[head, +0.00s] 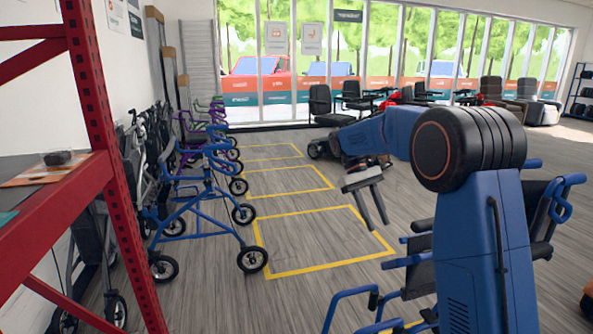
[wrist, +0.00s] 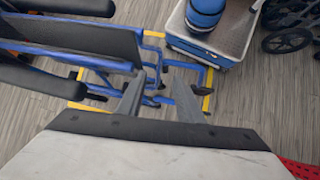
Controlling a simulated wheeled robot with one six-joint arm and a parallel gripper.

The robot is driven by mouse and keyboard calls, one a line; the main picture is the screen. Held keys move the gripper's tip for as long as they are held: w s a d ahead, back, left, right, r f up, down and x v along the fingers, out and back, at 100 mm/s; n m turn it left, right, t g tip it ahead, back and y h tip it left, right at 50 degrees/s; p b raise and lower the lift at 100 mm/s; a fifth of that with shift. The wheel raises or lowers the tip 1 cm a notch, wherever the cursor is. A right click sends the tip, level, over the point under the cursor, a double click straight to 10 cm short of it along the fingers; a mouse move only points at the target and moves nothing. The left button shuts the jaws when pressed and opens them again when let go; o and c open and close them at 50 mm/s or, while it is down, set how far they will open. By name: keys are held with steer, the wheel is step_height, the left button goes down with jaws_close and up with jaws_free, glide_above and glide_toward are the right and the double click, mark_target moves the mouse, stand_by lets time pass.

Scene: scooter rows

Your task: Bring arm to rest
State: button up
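My arm is blue with black joints and reaches out to the left in the head view, raised above the floor. My gripper (head: 378,225) hangs at its end, pointing down over the aisle. Its two grey fingers stand apart with nothing between them. The wrist view also shows the gripper (wrist: 158,76) open and empty, with a blue wheelchair frame and grey wood floor beyond the fingers. I cannot tell whether any finger is close to the wheelchair.
A blue wheelchair (head: 540,205) stands at the right, partly behind my arm; it also shows in the wrist view (wrist: 88,42). A red shelf rack (head: 95,100) is close at left. Yellow-outlined floor bays (head: 320,270) are empty.

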steer(key=s+d+r+m+t+y, duration=0.1)
steer(key=s+d+r+t, duration=0.15)
steer(key=s, duration=0.75)
steer(key=s+d+r+t+y, duration=0.1)
steer(key=s+r+t, duration=0.15)
steer(key=s, duration=0.75)
steer(key=s+f+m+t+y, duration=0.1)
steer(key=s+f+t, duration=0.2)
steer(key=s, duration=0.5)
steer(key=s+f+m+t, duration=0.1)
steer(key=s+f+t, duration=0.2)
steer(key=s, duration=0.6)
steer(key=shift+f+y, duration=0.4)
steer(key=shift+f, duration=0.85)
steer(key=shift+d, duration=0.1)
